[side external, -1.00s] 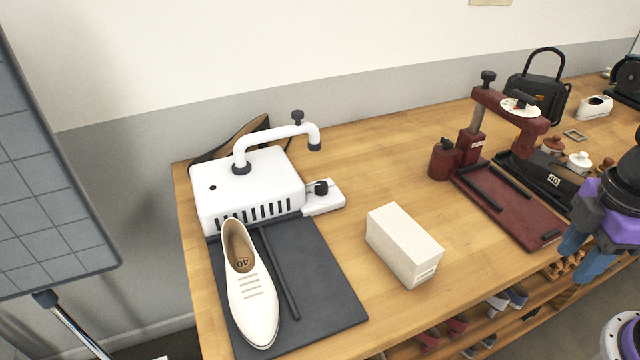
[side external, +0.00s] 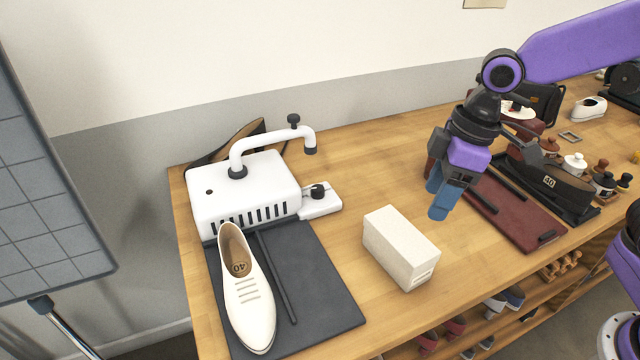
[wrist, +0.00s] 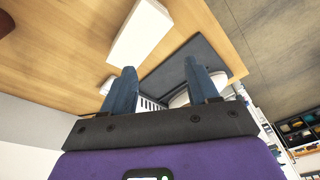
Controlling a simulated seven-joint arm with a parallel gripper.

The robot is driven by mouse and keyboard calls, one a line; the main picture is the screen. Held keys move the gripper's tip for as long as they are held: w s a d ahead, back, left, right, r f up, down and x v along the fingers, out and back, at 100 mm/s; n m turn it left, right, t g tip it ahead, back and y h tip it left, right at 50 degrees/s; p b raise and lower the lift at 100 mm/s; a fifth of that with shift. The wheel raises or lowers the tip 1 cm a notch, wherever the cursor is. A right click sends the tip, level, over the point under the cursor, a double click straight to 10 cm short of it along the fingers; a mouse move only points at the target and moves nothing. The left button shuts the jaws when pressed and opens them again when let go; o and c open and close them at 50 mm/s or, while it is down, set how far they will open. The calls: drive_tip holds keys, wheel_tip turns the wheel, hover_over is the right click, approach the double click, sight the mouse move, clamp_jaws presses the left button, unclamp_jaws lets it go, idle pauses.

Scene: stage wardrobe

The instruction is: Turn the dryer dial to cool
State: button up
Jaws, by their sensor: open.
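The white dryer (side external: 245,190) stands at the left end of the bench, with vent slots in its front and a bent white pipe on top. The dial, a black knob (side external: 318,191), sits on a small white block at the dryer's right side; its setting is too small to read. My gripper (side external: 438,198) is open and empty above the bench, to the right of the dial and well apart from it. In the wrist view its two blue fingers (wrist: 163,92) are spread, with part of the dryer (wrist: 150,104) showing between them; the dial cannot be made out there.
A white shoe (side external: 247,290) lies on the dark mat (side external: 325,290) before the dryer. A cream block (side external: 400,246) stands between dryer and gripper; it also shows in the wrist view (wrist: 140,32). A dark red press base (side external: 515,212) is at right. Bench beyond the block is clear.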

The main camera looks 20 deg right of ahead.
drive_tip(key=w+a+m+t, duration=0.1)
drive_tip(key=w+a, duration=0.3)
drive_tip(key=w, duration=0.9)
drive_tip(key=m+t+y, duration=0.1)
approach(318, 188)
drive_tip(key=x, duration=0.8)
drive_tip(key=shift+w+f, duration=0.1)
drive_tip(key=shift+f, duration=0.2)
drive_tip(key=c, duration=1)
